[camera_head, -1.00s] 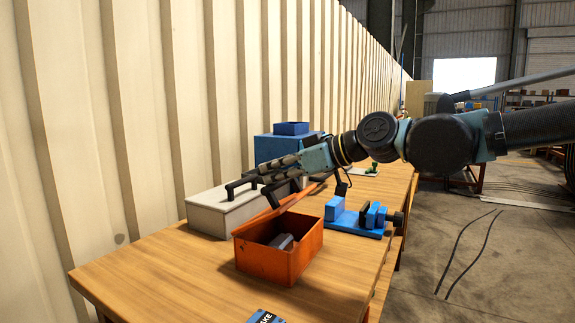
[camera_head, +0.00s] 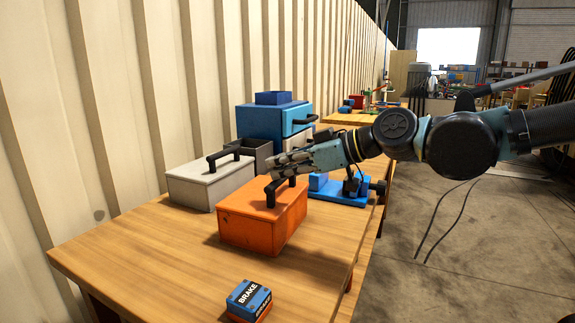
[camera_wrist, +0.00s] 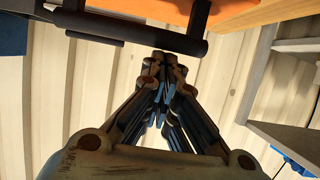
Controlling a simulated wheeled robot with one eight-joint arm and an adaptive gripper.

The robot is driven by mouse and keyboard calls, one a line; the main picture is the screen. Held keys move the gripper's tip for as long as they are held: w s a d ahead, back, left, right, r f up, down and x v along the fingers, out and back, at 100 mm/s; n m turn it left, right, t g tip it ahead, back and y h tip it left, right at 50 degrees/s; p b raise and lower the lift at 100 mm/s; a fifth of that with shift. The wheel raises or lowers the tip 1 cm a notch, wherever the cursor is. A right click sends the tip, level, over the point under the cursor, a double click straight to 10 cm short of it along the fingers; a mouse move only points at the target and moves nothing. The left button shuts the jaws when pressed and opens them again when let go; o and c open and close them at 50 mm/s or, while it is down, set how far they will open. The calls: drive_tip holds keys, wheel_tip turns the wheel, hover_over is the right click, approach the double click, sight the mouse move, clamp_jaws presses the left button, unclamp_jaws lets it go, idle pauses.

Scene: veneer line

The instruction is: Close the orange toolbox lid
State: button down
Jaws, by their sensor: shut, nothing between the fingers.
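The orange toolbox (camera_head: 262,231) sits on the wooden bench in the head view. Its orange lid (camera_head: 245,198) lies down over the box, with a black handle (camera_head: 271,196) on top. My gripper (camera_head: 273,165) is shut and empty, just above and behind the lid's handle. In the wrist view the shut fingertips (camera_wrist: 163,62) are close to the black handle bar (camera_wrist: 135,32), with a strip of orange lid (camera_wrist: 165,10) beyond it. I cannot tell whether the fingers touch the handle. The box's inside is hidden by the lid.
A grey toolbox (camera_head: 205,186) stands behind left, a blue toolbox (camera_head: 262,120) farther back. A blue vise (camera_head: 345,192) is right of the orange box. A small BRAKE box (camera_head: 248,299) lies near the front. The left of the wooden bench (camera_head: 150,250) is clear.

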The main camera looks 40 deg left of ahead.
drive_tip(key=r, duration=0.4)
drive_tip(key=shift+a+r, duration=0.1)
drive_tip(key=shift+a, duration=0.25)
drive_tip(key=w+d+f, duration=0.1)
drive_tip(key=w+d, duration=0.2)
drive_tip(key=d, duration=0.6)
drive_tip(key=shift+d+f, duration=0.25)
drive_tip(key=shift+f, duration=0.15)
drive_tip(key=w+d+f+m+t+h, duration=0.3)
drive_tip(key=w+d+f+m, duration=0.2)
drive_tip(key=w+d+f, duration=0.55)
drive_tip(key=w+d+f+m+t+h, duration=0.2)
drive_tip(key=w+d+f+m+t, duration=0.4)
drive_tip(key=w+d, duration=0.75)
drive_tip(key=d+f+m+g+h, duration=0.1)
drive_tip(key=d+f+m+h, duration=0.3)
drive_tip(key=d, duration=0.9)
drive_tip(key=s+d+f+m+g+h, duration=0.1)
drive_tip(key=d+f+m+h, duration=0.3)
drive_tip(key=d+f, duration=0.6)
drive_tip(key=d+m, duration=0.2)
drive_tip(key=d, duration=0.2)
drive_tip(key=shift+s+f+g, duration=0.2)
drive_tip(key=shift+s+g, duration=0.1)
drive_tip(key=shift+g, duration=0.1)
